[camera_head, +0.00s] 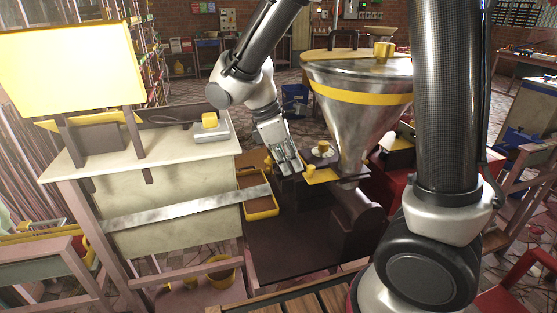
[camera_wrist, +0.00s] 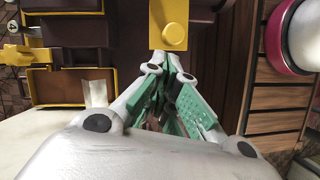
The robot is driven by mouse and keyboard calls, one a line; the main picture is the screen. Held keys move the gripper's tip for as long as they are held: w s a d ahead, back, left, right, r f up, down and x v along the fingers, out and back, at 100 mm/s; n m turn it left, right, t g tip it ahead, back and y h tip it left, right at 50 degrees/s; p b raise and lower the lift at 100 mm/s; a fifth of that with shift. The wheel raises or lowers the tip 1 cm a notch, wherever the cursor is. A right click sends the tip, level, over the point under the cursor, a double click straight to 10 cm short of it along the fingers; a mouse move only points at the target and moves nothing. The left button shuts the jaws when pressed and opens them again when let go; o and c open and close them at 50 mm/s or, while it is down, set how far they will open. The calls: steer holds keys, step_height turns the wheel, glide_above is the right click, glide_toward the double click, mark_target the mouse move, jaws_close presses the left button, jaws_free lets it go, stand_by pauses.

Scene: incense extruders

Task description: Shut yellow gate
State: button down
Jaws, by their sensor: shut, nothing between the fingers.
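The yellow gate (camera_head: 325,176) is a flat plate sticking out under the neck of a metal funnel (camera_head: 345,115) with a yellow band. A round yellow knob (camera_head: 309,170) stands near its outer end. In the wrist view, the gate (camera_wrist: 168,12) is at the top middle, with its knob (camera_wrist: 174,37) just beyond my fingertips. My gripper (camera_head: 291,170) is shut and empty, just left of the gate's knob end. It also shows in the wrist view (camera_wrist: 170,60). I cannot tell whether the fingertips touch the gate. The inner end of the gate is hidden.
A yellow-rimmed tray (camera_head: 262,212) lies left of the funnel's machine. A pale-topped bench (camera_head: 170,150) with a yellow-button box (camera_head: 211,130) stands at left. A slatted wooden surface (camera_head: 320,292) is at the front. Dark machine parts lie below the funnel.

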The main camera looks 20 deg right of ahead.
mark_target(319, 171)
steer(key=shift+d, duration=0.2)
steer(key=shift+s+d, duration=0.1)
steer(key=shift+d, duration=1.1)
